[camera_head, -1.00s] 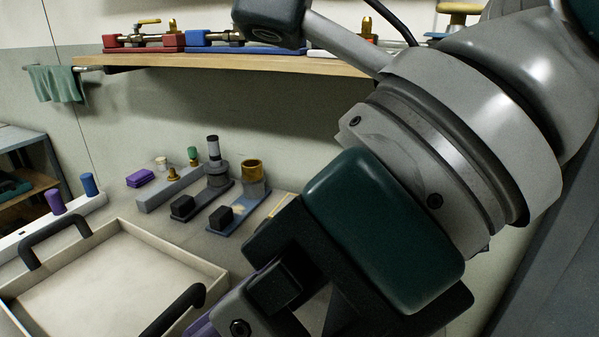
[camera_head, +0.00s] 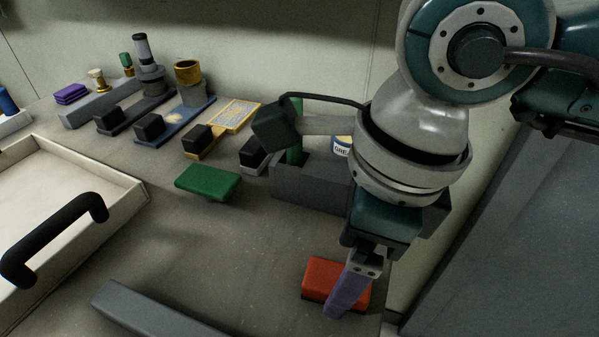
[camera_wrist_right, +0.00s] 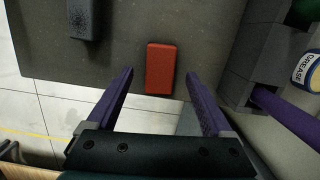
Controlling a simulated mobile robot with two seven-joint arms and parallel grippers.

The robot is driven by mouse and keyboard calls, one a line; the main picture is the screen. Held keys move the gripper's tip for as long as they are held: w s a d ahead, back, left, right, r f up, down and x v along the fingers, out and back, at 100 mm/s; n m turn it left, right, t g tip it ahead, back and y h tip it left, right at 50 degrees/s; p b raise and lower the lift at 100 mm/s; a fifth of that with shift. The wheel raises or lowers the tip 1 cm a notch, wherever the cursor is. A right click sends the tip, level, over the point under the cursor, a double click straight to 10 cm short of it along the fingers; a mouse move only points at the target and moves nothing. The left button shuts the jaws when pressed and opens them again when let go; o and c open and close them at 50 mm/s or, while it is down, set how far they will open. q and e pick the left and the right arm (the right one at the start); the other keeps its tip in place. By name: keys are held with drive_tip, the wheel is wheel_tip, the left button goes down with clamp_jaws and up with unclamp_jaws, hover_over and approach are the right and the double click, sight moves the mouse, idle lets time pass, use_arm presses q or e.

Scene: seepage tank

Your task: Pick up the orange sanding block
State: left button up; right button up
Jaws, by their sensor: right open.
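The orange sanding block (camera_head: 322,278) looks red-orange and lies flat near the right front edge of the grey bench. In the head view my right gripper (camera_head: 345,292) is over it, and a purple finger covers part of its right side. In the right wrist view the block (camera_wrist_right: 160,69) lies ahead of and between the two purple fingers of my right gripper (camera_wrist_right: 158,95). The fingers are spread wide and empty, apart from the block. My left gripper is not in view.
A green block (camera_head: 208,181) lies on the bench behind. A grey bin (camera_head: 305,188) with a grease can (camera_head: 342,146) stands close beside my right arm. A tray (camera_head: 125,190) with a black handle is at left, and a grey bar (camera_head: 155,312) at front. The bench middle is clear.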

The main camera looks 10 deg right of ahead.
wheel_tip(320, 180, down, 2)
drive_tip(key=shift+a+f, duration=0.15)
clamp_jaws()
idle(0.7)
